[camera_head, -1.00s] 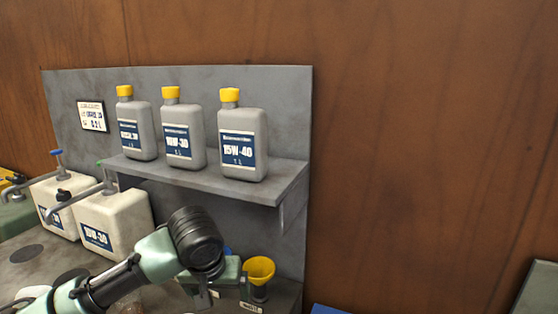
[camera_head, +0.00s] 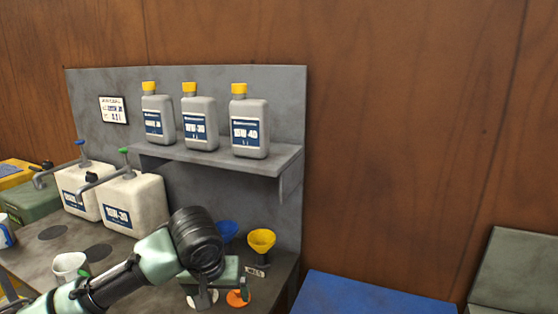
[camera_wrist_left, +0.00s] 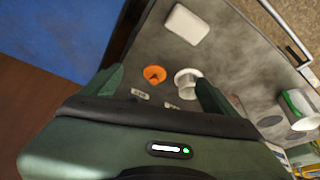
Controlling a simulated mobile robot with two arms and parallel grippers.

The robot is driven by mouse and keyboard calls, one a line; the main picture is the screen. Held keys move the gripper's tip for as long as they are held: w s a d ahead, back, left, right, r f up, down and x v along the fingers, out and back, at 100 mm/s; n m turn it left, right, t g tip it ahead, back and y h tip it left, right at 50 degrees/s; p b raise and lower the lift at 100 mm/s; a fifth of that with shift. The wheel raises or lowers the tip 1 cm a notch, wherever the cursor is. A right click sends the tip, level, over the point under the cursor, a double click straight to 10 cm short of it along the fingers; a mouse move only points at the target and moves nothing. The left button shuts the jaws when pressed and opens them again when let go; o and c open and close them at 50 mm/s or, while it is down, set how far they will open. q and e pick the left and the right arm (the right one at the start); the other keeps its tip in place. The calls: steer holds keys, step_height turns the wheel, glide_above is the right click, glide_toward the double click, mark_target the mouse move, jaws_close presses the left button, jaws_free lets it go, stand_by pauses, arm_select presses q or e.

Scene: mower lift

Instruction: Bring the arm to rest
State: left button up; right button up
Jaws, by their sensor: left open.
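My left arm comes in from the lower left of the head view. Its gripper (camera_head: 214,280) is over the right end of the grey bench (camera_head: 40,258), and its fingertips are not clear there. In the left wrist view my left gripper (camera_wrist_left: 160,76) has its two green fingers apart, with nothing held between them. An orange funnel-like piece (camera_wrist_left: 154,74) and a white one (camera_wrist_left: 187,83) show past the fingers, on the bench. My right gripper is in neither view.
Three grey yellow-capped bottles (camera_head: 198,124) stand on the shelf (camera_head: 270,161). Two white pump canisters (camera_head: 134,202), a white cup (camera_head: 68,266), a blue funnel (camera_head: 227,230) and a yellow funnel (camera_head: 261,240) are on the bench. A blue surface (camera_head: 365,296) lies to the right.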

arm_select(q)
steer(key=s+d+f+m+h, duration=0.2)
steer(key=s+d+f, duration=0.1)
steer(key=s+f, duration=0.35)
steer(key=s+d+f+m+h, duration=0.1)
steer(key=s+d+f+h, duration=0.1)
steer(key=s+d+f, duration=0.4)
steer(key=s+a+f+n+g+y, duration=0.1)
steer(key=s+a+f+y, duration=0.1)
steer(key=s+a+f, duration=0.5)
steer(key=s+a+f+y, duration=0.2)
steer(key=s+a, duration=0.8)
steer(key=s, duration=0.1)
step_height(320, 180, down, 29)
steer(key=g+b, duration=0.1)
steer(key=b, duration=0.4)
steer(key=s+a+f+b, duration=0.1)
steer(key=s+f+b, duration=0.1)
steer(key=s+f, duration=0.7)
steer(key=s+a+f+g+b, duration=0.1)
steer(key=s+f+b, duration=0.2)
steer(key=s+f, duration=0.6)
step_height(320, 180, down, 5)
steer(key=shift+a+f+g, duration=0.15)
steer(key=shift+a+g, duration=0.15)
steer(key=shift+a, duration=0.1)
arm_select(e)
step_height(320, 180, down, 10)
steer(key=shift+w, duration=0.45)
